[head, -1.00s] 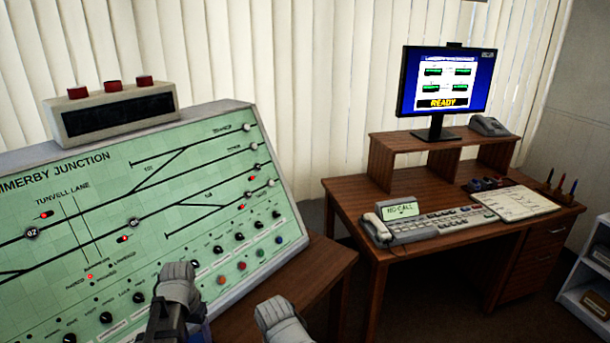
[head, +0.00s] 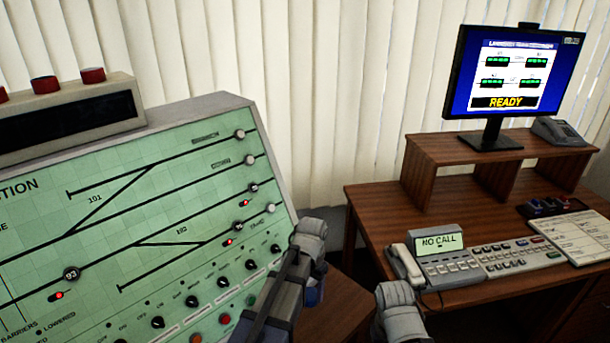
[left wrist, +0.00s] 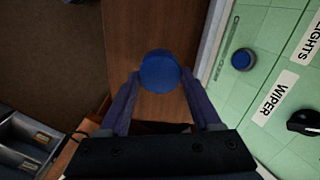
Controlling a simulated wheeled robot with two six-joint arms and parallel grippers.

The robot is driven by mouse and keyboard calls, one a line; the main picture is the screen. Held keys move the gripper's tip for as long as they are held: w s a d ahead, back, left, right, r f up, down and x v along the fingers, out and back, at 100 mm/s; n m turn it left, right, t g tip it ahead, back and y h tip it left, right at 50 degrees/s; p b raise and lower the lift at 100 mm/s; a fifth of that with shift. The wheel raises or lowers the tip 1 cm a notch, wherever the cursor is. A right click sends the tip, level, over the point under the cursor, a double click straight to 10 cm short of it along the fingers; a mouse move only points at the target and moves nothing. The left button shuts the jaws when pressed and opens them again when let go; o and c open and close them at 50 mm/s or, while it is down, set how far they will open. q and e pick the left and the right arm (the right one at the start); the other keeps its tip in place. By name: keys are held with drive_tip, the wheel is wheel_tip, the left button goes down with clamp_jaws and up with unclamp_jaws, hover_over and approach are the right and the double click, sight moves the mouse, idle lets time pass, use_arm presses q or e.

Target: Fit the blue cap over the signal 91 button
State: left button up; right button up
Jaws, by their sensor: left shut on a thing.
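The blue cap (left wrist: 160,72) is round and sits between the fingertips of my left gripper (left wrist: 160,86) in the left wrist view. My left gripper is shut on it and holds it over brown wood beside the green panel. A round blue button (left wrist: 242,59) is on the panel to the right of the cap, apart from it. Its own label is not readable, so I cannot tell whether it is signal 91. In the head view my left arm reaches in front of the panel's right side, with its fingertips hidden. My right gripper is not visible; only a grey arm part shows.
The sloped green signal panel (head: 150,215) has several knobs and a red button (head: 224,318) low down. WIPER and LIGHTS labels and a black knob (left wrist: 302,122) flank the blue button. A desk (head: 375,215) with phone console (head: 450,265) and monitor (head: 512,75) stands right.

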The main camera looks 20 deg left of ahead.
use_arm(q)
drive_tip(key=w+a+r+n+t+y+p, duration=0.1)
drive_tip(key=w+a+r+t+y+p, duration=0.1)
drive_tip(key=a+r+p, duration=0.3)
drive_tip(key=w+a+r+n+t+y+p, duration=0.1)
drive_tip(key=r+y+p, duration=0.15)
drive_tip(key=r, duration=0.35)
drive_tip(key=t+y+p, duration=0.3)
drive_tip(key=y+p, duration=0.3)
drive_tip(key=p, duration=0.3)
approach(256, 187)
drive_tip(key=v, duration=0.3)
drive_tip(key=shift+f+n, duration=0.1)
drive_tip(key=shift+n, duration=0.3)
drive_tip(key=shift+f, duration=0.1)
drive_tip(key=shift+b+x, duration=2.45)
drive_tip(key=shift+x, duration=2.25)
drive_tip(key=shift+a, duration=0.1)
drive_tip(key=o, duration=1.4)
